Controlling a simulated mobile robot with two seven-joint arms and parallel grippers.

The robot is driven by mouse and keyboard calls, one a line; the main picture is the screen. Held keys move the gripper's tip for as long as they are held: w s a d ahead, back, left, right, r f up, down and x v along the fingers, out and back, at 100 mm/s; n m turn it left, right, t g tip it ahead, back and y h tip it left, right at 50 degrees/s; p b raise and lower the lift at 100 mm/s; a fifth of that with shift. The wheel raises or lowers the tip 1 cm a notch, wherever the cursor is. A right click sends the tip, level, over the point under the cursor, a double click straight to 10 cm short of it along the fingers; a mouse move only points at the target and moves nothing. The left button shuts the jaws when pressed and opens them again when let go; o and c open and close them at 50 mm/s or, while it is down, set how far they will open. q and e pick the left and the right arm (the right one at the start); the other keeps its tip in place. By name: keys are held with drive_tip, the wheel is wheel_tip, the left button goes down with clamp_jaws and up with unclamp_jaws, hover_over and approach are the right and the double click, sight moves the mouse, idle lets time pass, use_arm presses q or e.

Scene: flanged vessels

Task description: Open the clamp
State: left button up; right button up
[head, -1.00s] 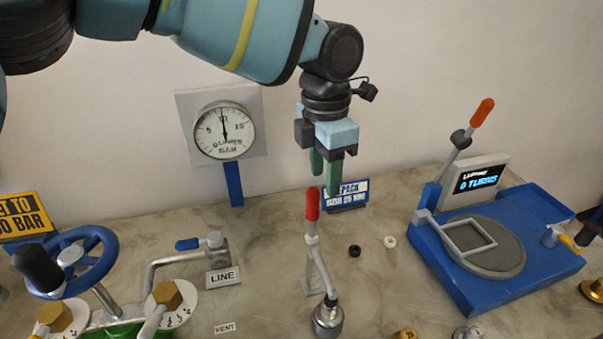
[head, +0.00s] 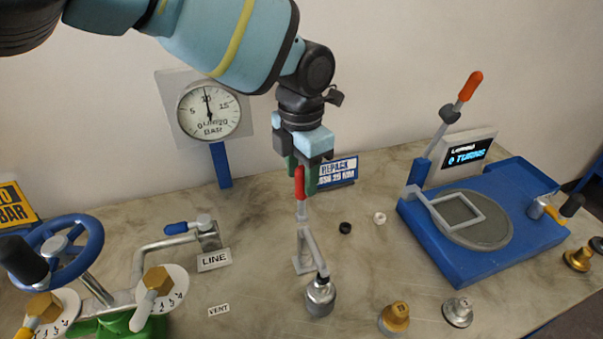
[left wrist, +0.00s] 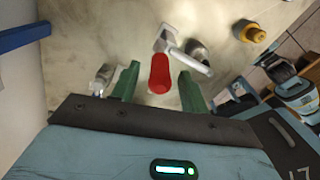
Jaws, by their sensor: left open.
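The clamp (head: 308,245) stands on the bench in the middle of the head view, with a red-gripped handle (head: 300,182) pointing up. Its arm reaches down to a silver round fitting (head: 320,296). My left gripper (head: 301,177) is open around the top of the red handle, one green finger on each side. In the left wrist view the red handle (left wrist: 160,73) sits between the two spread fingers (left wrist: 159,86), with visible gaps on both sides. I cannot tell how deep it sits.
At the right stands a blue press base (head: 455,265) with a tall orange-tipped lever (head: 470,86). At the left are a blue handwheel (head: 88,240) and a pipe (head: 165,243). A gauge (head: 208,110) and a repack sign (head: 338,170) stand behind. Brass (head: 395,317) and silver (head: 458,311) fittings lie in front.

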use_arm(q)
drive_tip(key=shift+f, duration=0.35)
use_arm(e)
drive_tip(key=shift+w, duration=0.1)
use_arm(q)
clamp_jaws()
